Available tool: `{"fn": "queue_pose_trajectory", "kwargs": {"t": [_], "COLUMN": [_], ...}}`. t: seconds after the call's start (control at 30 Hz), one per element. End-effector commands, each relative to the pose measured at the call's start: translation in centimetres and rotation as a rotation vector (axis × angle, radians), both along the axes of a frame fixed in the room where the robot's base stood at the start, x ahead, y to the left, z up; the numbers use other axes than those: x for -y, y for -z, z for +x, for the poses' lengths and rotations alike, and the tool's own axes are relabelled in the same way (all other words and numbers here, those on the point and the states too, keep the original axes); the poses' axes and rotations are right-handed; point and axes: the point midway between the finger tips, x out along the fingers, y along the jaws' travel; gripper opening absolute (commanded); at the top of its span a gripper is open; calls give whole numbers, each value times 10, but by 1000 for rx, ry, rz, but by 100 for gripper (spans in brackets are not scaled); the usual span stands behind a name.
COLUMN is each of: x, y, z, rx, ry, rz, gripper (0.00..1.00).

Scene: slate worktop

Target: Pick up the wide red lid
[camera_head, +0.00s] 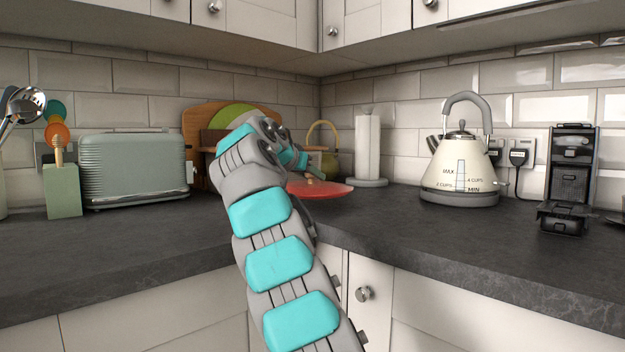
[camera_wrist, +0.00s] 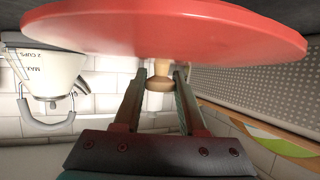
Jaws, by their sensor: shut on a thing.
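The wide red lid (camera_head: 328,190) is a flat, round disc at the back of the slate worktop, near the corner. My arm covers its left part in the head view. In the wrist view, which is upside down, the lid (camera_wrist: 190,32) fills the top of the picture, with its pale wooden knob (camera_wrist: 159,84) between my two fingers. My gripper (camera_wrist: 161,76) is shut on this knob. In the head view my gripper (camera_head: 313,172) is over the lid, partly hidden behind my wrist. I cannot tell whether the lid touches the worktop.
A green toaster (camera_head: 133,168) and a utensil block (camera_head: 62,190) stand at left. Boards (camera_head: 200,120) lean behind my arm. A paper towel roll (camera_head: 367,146), a cream kettle (camera_head: 461,165) and a black coffee machine (camera_head: 570,165) stand to the right. The front right worktop (camera_head: 450,240) is clear.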

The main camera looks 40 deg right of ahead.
Motion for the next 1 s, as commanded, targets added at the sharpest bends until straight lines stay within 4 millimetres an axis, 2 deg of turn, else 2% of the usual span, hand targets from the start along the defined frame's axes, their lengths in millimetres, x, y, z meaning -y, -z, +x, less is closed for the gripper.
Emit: {"fn": "queue_pose_trajectory", "kwargs": {"t": [0.43,0.8,1.0], "x": [-40,-100,-123], "y": [-1,-9,-12], "z": [-22,-53,-65], "rx": [-2,0,2], "ry": [3,0,-1], "rz": [-1,-1,0], "gripper": [0,0,0]}}
